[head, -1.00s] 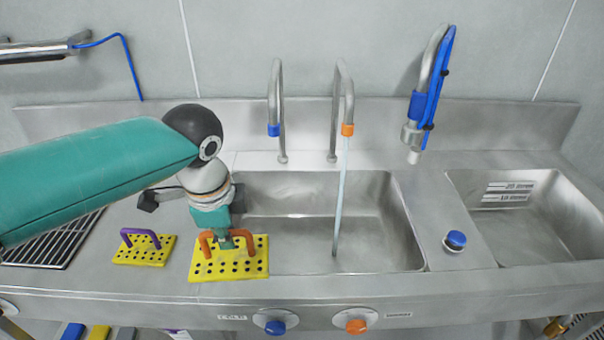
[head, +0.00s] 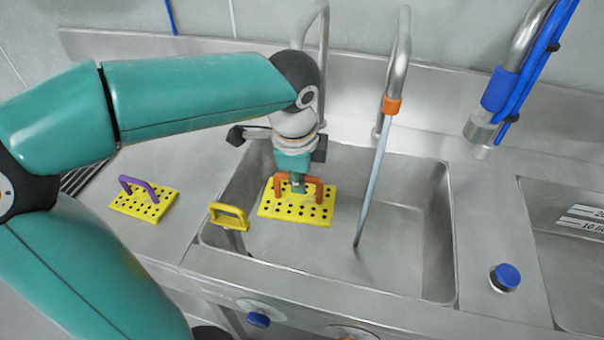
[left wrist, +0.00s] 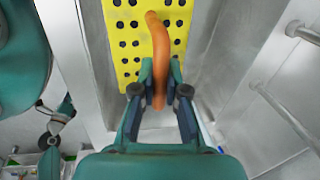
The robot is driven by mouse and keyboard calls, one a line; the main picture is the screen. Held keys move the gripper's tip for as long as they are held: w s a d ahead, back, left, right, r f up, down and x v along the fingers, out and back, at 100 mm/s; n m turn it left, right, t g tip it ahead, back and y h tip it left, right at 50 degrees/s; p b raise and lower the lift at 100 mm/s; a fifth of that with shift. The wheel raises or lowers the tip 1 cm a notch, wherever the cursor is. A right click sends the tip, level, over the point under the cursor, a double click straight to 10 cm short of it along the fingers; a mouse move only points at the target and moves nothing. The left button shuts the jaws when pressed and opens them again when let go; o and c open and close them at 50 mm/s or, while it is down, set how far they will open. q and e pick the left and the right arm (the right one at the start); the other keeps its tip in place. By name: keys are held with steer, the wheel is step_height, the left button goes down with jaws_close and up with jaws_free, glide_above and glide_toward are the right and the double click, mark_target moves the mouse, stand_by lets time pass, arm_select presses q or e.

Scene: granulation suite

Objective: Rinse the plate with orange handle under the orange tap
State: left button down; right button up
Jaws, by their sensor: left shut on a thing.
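The yellow perforated plate (head: 305,212) with the orange handle (head: 318,190) is held over the left part of the sink (head: 400,283). My left gripper (head: 298,186) is shut on the orange handle from above. The left wrist view shows the fingers (left wrist: 160,80) around the handle (left wrist: 158,40), with the plate (left wrist: 128,30) beyond them. The orange tap (head: 392,105) stands behind the sink, and a thin stream of water (head: 373,183) runs from it. The plate is left of the stream and apart from it. My right gripper is not in view.
A yellow plate with a purple handle (head: 138,188) lies on the counter at left. A yellow handle-shaped piece (head: 229,216) shows at the sink's front left edge. A spray hose (head: 505,90) hangs at right, above a blue-capped knob (head: 505,277). A second basin is at far right.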

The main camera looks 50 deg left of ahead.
arm_select(q)
steer(key=shift+w+d+f, duration=0.15)
steer(key=shift+w, duration=0.75)
steer(key=shift+w+d+f, duration=0.15)
steer(key=shift+w, duration=0.75)
steer(key=w+d+f+p, duration=0.1)
steer(key=w+f+p, duration=0.1)
steer(key=w, duration=0.7)
steer(key=shift+w+d, duration=0.2)
steer(key=shift+w, duration=0.1)
steer(key=shift+d, duration=0.15)
steer(key=shift+s+d, duration=0.1)
steer(key=shift+d, duration=0.35)
steer(key=shift+a, duration=0.1)
steer(key=shift+a+p, duration=0.35)
steer(key=shift+a, duration=0.2)
